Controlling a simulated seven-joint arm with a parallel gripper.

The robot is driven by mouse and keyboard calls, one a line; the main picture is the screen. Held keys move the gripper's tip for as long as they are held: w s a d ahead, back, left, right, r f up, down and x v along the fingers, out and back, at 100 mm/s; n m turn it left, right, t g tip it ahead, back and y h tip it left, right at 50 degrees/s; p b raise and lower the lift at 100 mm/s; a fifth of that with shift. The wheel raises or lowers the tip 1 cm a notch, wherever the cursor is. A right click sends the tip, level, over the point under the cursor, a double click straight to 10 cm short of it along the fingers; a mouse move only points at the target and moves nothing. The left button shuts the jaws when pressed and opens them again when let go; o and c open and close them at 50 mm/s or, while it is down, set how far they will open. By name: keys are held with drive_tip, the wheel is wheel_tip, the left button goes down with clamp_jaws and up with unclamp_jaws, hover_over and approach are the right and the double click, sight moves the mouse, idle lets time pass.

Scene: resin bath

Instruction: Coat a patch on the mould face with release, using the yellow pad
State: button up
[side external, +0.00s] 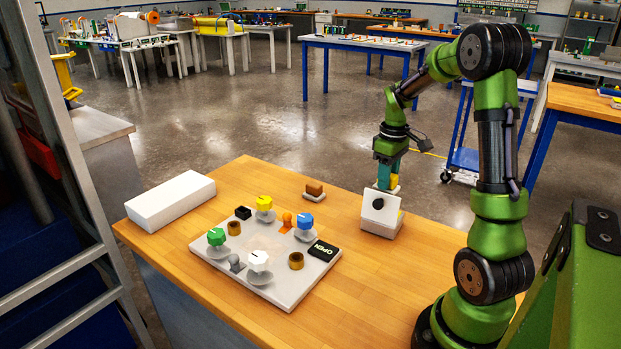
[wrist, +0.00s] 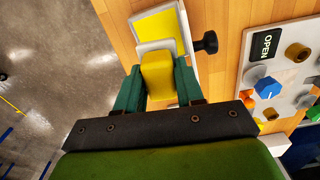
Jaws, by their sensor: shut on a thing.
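My gripper (wrist: 157,85) is shut on the yellow pad (wrist: 157,72), with a green finger on each side of it. In the side view my gripper (side external: 387,170) points down over a white block, and the pad (side external: 394,181) shows only in part. A pale plate (wrist: 153,46) sits at the pad's far end. The block (side external: 378,222) has a black knob on its near side. In the wrist view its yellow face (wrist: 160,25) has a pale border; I take this as the mould face. I cannot tell whether the pad touches it.
A pale panel (side external: 222,264) with coloured knobs, brass rings and an OPEN sign (side external: 324,251) lies left of the block. A small brown block on a pale base (side external: 314,189) stands behind. A long white box (side external: 170,201) lies at the far left. Bare wood lies in front.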

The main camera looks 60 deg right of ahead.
drive_tip(key=shift+s+a+f, duration=0.15)
drive_tip(key=shift+s+f, duration=0.1)
drive_tip(key=shift+f, duration=3)
drive_tip(key=shift+f, duration=0.6)
drive_tip(key=shift+r, duration=0.1)
drive_tip(key=shift+r, duration=3.45)
drive_tip(key=shift+w, duration=0.1)
